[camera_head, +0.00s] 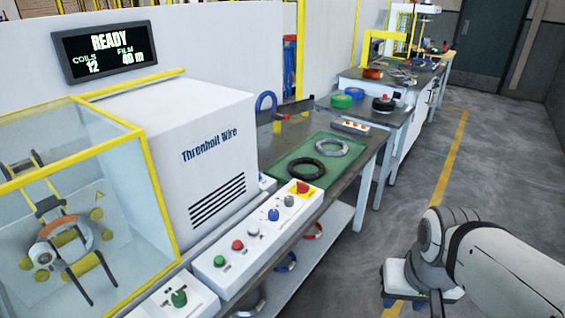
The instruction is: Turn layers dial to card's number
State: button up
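A long white control panel (236,262) on the bench carries a green, a red, a grey and a blue knob and a red-and-yellow switch. A separate white box (165,309) at the bottom left carries a larger green knob (179,298). Labels are too small to read, so I cannot tell which is the layers dial or its setting. I cannot make out a card with a number. Part of my arm (480,250) shows at the lower right, over the floor and apart from the panels. I see no gripper fingers.
The wrapping machine (200,140) has a yellow-framed clear guard (150,190) at the left. Its display (104,53) reads READY, COILS 12, FILM 40 m. A green mat (293,172) holds a black coil (306,169) and a grey coil (331,148). The aisle floor is open.

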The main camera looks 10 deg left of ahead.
aim_at(273, 214)
jog(key=u, duration=0.3)
jog(key=i, duration=0.75)
jog(key=u, duration=0.5)
jog(key=k, duration=0.6)
jog(key=z, duration=0.4)
jog(key=k, duration=0.15)
jog(key=u, duration=0.55)
jog(key=i, duration=0.75)
jog(key=z, duration=0.05)
